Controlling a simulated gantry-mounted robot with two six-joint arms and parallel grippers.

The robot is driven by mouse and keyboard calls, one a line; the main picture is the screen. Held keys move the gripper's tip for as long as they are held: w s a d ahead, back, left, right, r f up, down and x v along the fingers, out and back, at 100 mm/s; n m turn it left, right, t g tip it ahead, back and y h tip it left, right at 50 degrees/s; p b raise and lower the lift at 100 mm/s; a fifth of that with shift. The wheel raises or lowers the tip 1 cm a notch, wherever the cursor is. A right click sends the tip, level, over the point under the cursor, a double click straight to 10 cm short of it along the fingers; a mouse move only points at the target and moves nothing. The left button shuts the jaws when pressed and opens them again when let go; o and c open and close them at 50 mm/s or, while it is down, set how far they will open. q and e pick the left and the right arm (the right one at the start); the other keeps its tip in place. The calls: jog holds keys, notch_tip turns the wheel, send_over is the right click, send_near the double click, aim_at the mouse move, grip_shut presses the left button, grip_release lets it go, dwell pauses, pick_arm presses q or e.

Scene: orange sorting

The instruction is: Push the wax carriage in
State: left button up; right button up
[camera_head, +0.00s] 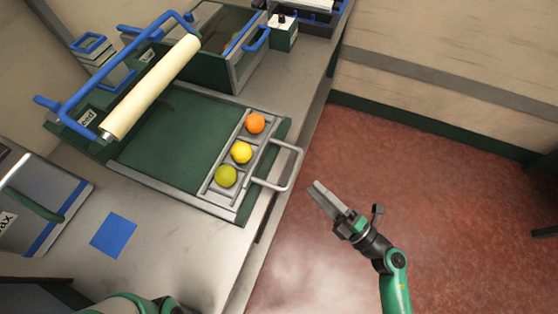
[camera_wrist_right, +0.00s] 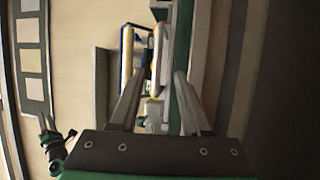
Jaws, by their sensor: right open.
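The wax carriage (camera_head: 243,207) is a green sliding tray on the bench with a grey three-cup rack at its right end. The cups hold an orange fruit (camera_head: 255,123), a yellow fruit (camera_head: 241,152) and a yellow-green fruit (camera_head: 226,176). Its pale loop handle (camera_head: 293,168) sticks out to the right past the bench edge. My right gripper (camera_head: 317,188) is open and empty, just right of the handle and apart from it in the head view. In the right wrist view its two fingers (camera_wrist_right: 160,85) are spread. My left gripper does not show in the head view.
A cream roller (camera_head: 152,86) in a blue frame stands over the carriage's left part. A glass-sided box (camera_head: 237,62) stands behind, and a grey container (camera_head: 45,203) and blue square (camera_head: 113,235) lie left. The red floor (camera_head: 430,170) right of the bench is open.

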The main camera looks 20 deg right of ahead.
aim_at(260, 159)
jog(key=b+x, duration=0.1)
jog(key=x, duration=0.5)
jog(key=b+x, duration=0.1)
jog(key=x, duration=0.5)
jog(key=shift+d+r, duration=0.1)
jog(key=shift+r, duration=0.15)
grip_shut()
dwell(0.8)
